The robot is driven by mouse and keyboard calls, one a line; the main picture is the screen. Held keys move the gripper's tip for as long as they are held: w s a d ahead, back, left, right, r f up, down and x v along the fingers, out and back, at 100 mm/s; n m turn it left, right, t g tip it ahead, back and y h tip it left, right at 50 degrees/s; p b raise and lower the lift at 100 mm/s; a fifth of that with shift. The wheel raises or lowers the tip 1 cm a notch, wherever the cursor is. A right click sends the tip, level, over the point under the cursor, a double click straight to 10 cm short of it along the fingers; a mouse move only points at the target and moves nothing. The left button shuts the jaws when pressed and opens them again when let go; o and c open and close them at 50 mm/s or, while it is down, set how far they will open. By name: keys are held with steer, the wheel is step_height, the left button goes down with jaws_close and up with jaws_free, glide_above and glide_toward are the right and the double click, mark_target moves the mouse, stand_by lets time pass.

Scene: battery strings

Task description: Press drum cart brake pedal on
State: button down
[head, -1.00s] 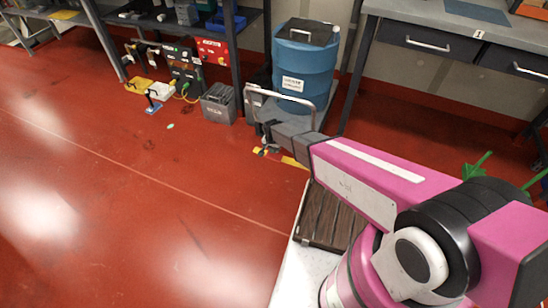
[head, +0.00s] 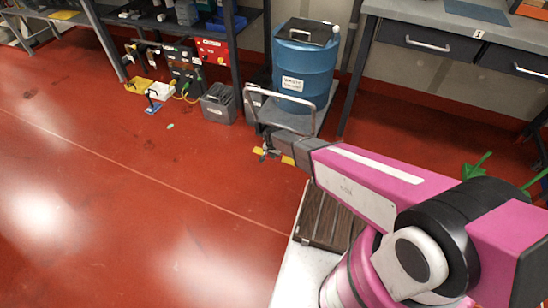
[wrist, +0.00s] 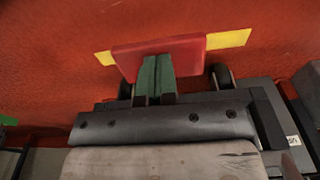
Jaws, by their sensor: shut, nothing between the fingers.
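The drum cart (head: 310,119) stands at the back with a blue drum (head: 304,70) on its deck and a grey push handle (head: 281,86). In the wrist view a red pedal plate (wrist: 190,54) lies across the upper middle, slightly tilted, over yellow floor marking. My gripper (wrist: 157,62) is shut and empty, with its green fingertips together over the pedal's middle. I cannot tell whether they touch it. In the head view my gripper (head: 267,153) is low at the cart's near end. The pedal cannot be made out there.
A grey battery box (head: 218,104) stands left of the cart. Small coloured items and cables lie by the shelf at the left. A workbench (head: 440,30) stands at the right. Red floor at the left front is clear. Dark round parts flank the pedal.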

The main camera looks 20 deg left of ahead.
step_height(320, 180, down, 3)
steer(key=shift+r, duration=0.1)
steer(key=shift+s+r, duration=0.15)
steer(key=s, duration=0.1)
steer(key=s+r, duration=0.1)
steer(key=shift+s+a, duration=0.1)
steer(key=shift+s, duration=0.25)
steer(key=shift+r, duration=0.1)
step_height(320, 180, up, 10)
steer(key=s, duration=0.1)
steer(key=shift+r, duration=0.25)
stand_by(0.6)
